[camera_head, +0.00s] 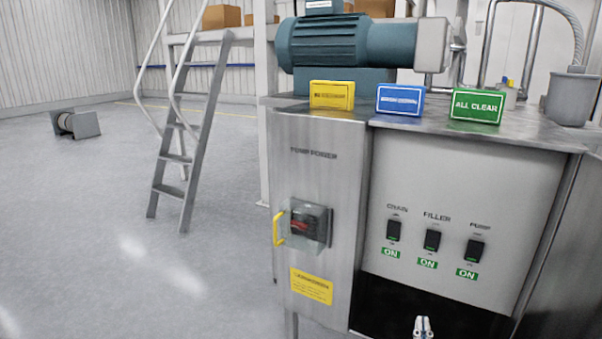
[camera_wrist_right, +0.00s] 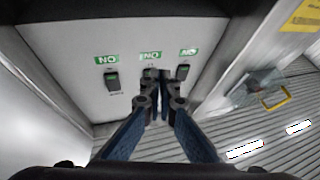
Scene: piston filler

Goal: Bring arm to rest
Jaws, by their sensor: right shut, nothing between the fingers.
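My right gripper (camera_head: 423,325) shows at the bottom edge of the head view, below the switch panel. In the right wrist view its fingers (camera_wrist_right: 151,80) are together and empty, pointing at the panel. The panel (camera_head: 520,180) has three black switches, the left one (camera_head: 393,230), the FILLER switch (camera_head: 432,240) and the PUMP switch (camera_head: 475,251), each above a green ON label. In the right wrist view the fingers partly hide the middle switch; whether they touch anything is unclear. My left gripper is not in view.
Left of the panel is a power cabinet (camera_head: 313,170) with a dark red switch and yellow handle (camera_head: 278,229). Yellow (camera_head: 332,95), blue (camera_head: 400,100) and green ALL CLEAR (camera_head: 478,106) signs stand on top. A motor (camera_head: 335,42) sits behind. A stepladder (camera_head: 190,130) and open floor lie left.

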